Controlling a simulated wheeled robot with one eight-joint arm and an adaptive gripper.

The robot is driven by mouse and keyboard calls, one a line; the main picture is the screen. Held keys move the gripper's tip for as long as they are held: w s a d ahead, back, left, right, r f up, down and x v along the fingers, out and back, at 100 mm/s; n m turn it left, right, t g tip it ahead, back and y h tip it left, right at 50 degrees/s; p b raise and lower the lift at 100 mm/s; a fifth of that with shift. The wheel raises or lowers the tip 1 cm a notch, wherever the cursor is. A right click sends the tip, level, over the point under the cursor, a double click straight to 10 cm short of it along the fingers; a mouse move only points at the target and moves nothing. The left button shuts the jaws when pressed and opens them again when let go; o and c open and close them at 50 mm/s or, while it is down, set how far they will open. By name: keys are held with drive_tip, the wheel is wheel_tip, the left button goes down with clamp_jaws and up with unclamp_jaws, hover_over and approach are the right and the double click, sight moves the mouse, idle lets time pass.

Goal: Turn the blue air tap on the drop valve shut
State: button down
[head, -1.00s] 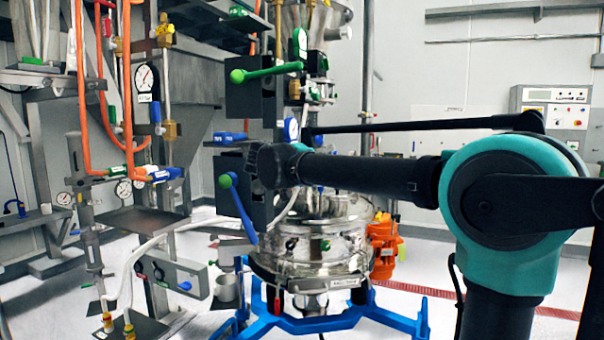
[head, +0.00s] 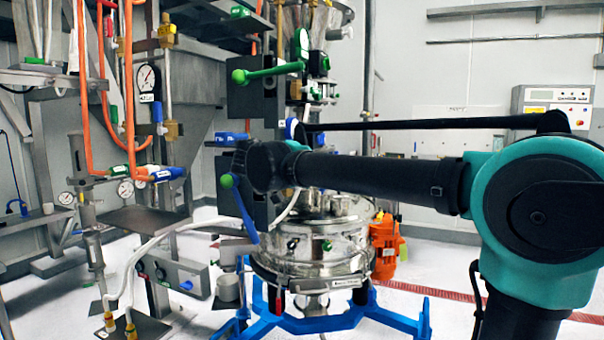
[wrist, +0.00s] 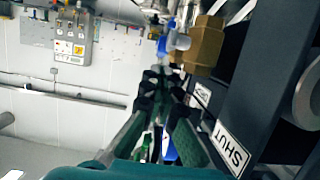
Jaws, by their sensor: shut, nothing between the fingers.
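In the wrist view, a small blue handle (wrist: 176,42) sits beside a brass fitting (wrist: 205,46), just past my fingertips; it looks like the air tap, but its exact turn is unclear. My gripper (wrist: 162,78) is shut and empty, its fingertips close below the brass fitting; whether they touch the blue handle cannot be told. A white "SHUT" label (wrist: 231,148) is on the dark frame at the right. In the head view, my arm's front end covers the area beside the dark valve box, and my fingers cannot be made out.
A long blue lever (head: 240,208) and a green lever (head: 268,72) stick out near my arm in the head view. The steel sifter (head: 318,250) stands on a blue frame (head: 300,325). Orange hoses (head: 82,90) hang at the left. Open floor lies at the right.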

drive_tip(key=s+a, duration=0.3)
drive_tip(key=s, duration=0.6)
drive_tip(key=w+d+f+g, duration=0.2)
drive_tip(key=w+d+g, duration=0.1)
drive_tip(key=w+d, duration=0.15)
wheel_tip(320, 180, up, 12)
drive_tip(key=a+f+y, duration=0.1)
drive_tip(key=a, duration=0.2)
drive_tip(key=shift+g, duration=0.4)
drive_tip(key=x, duration=1)
drive_tip(key=shift+w+d+r, duration=0.15)
drive_tip(key=shift+w+r, duration=0.1)
drive_tip(key=shift+w, duration=0.2)
wheel_tip(320, 180, down, 2)
drive_tip(key=shift+f, duration=0.2)
drive_tip(key=shift+w+f, duration=0.2)
drive_tip(key=shift+f, duration=0.55)
